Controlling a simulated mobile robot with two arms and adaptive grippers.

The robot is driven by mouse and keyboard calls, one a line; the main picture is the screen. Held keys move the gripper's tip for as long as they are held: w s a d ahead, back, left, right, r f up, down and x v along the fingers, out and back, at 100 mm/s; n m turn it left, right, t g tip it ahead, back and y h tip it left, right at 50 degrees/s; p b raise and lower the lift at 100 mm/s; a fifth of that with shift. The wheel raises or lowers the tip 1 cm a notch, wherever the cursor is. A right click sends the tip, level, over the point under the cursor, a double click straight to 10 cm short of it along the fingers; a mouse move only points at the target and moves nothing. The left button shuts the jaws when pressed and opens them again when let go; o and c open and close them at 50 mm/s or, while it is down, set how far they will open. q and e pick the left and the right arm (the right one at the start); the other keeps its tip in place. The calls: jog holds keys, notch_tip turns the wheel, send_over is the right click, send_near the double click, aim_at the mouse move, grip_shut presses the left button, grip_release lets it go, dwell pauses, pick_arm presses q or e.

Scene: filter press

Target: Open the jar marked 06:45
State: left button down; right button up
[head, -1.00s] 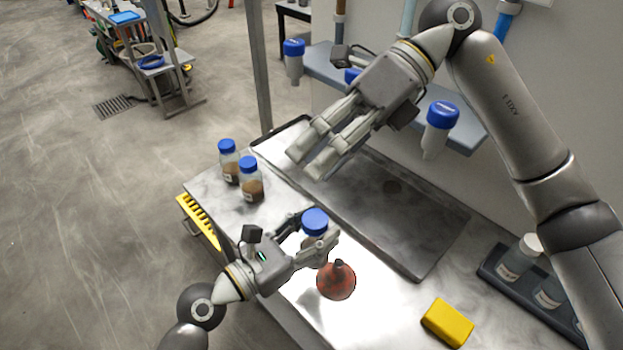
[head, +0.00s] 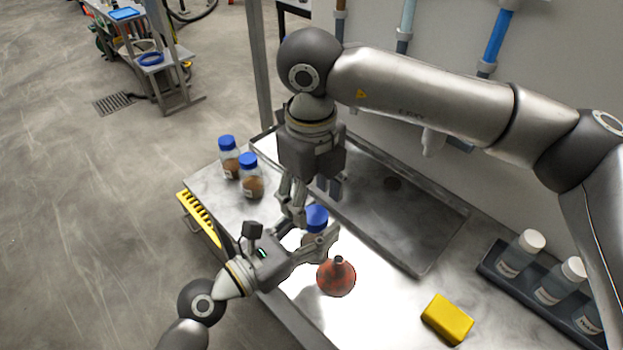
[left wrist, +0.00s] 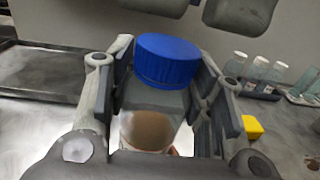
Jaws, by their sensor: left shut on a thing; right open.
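A clear jar with a blue screw lid (head: 316,217) and brown contents stands upright on the metal table; its label is not visible. My left gripper (head: 312,243) is shut on this jar's body from the near side. In the left wrist view the lid (left wrist: 166,60) sits on the jar between the fingers. My right gripper (head: 312,205) is open and points down, just above and behind the lid. Two more blue-lidded jars, a left one (head: 229,158) and a right one (head: 251,177), stand at the table's left end; their markings are too small to read.
A red-brown funnel (head: 337,279) stands close to the held jar. A yellow block (head: 447,319) lies at the front right. A dark rack with white-capped bottles (head: 521,252) is at the right. A shallow metal tray (head: 440,255) lies behind.

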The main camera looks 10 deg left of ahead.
aim_at(310, 216)
jog(key=shift+f, duration=1.9)
jog(key=shift+s+a, duration=0.1)
jog(key=shift+a, duration=0.05)
jog(key=c, duration=1.1)
jog(key=o, duration=1.1)
jog(key=shift+o, duration=0.2)
jog(key=shift+r, duration=0.1)
